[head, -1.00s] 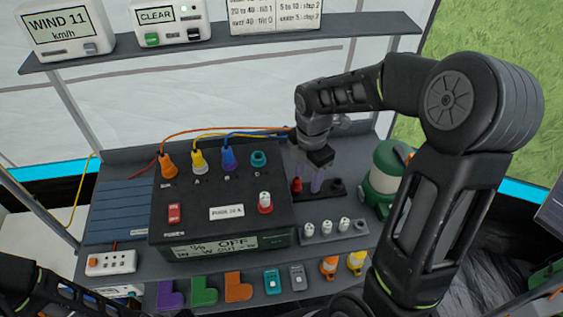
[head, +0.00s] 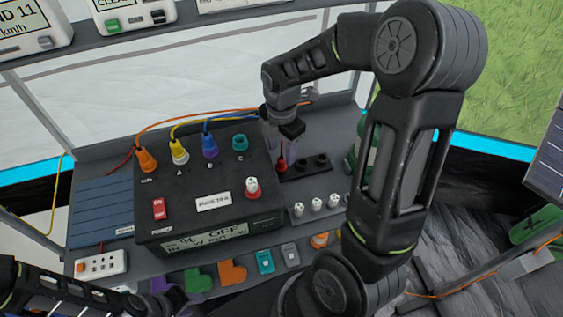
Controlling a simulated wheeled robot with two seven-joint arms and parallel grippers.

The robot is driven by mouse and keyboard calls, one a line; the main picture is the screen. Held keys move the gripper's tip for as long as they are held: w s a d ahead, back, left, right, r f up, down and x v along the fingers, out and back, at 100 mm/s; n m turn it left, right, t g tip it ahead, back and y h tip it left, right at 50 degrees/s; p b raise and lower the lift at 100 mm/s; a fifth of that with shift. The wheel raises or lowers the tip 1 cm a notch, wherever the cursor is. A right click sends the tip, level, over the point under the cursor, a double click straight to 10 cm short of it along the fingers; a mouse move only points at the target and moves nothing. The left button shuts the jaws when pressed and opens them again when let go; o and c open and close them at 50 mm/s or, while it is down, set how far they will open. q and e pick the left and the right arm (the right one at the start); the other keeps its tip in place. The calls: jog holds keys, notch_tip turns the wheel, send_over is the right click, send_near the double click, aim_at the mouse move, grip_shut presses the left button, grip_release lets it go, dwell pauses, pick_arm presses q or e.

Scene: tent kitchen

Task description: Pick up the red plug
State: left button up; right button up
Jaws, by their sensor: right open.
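The red plug (head: 282,165) stands upright in the left hole of a black holder strip (head: 305,166), behind and right of the big black power box. My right gripper (head: 287,145) is open and points down just above the red plug. Its fingers are hard to make out, and I cannot tell whether they touch the plug. My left gripper (head: 143,303) is low at the left, near the table's front edge. It is dark and partly cut off, so its jaws cannot be read.
The black box (head: 200,185) carries orange, yellow and blue plugs with cables at its back. A strip with white plugs (head: 317,206) lies in front of the holder. A green lantern-like object (head: 360,150) stands right, partly behind my arm. A shelf (head: 200,30) crosses above.

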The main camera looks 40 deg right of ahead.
aim_at(282, 158)
jog(key=shift+d+f+p, duration=0.1)
jog(key=shift+f+p, duration=0.35)
jog(key=shift+f, duration=2.2)
grip_shut()
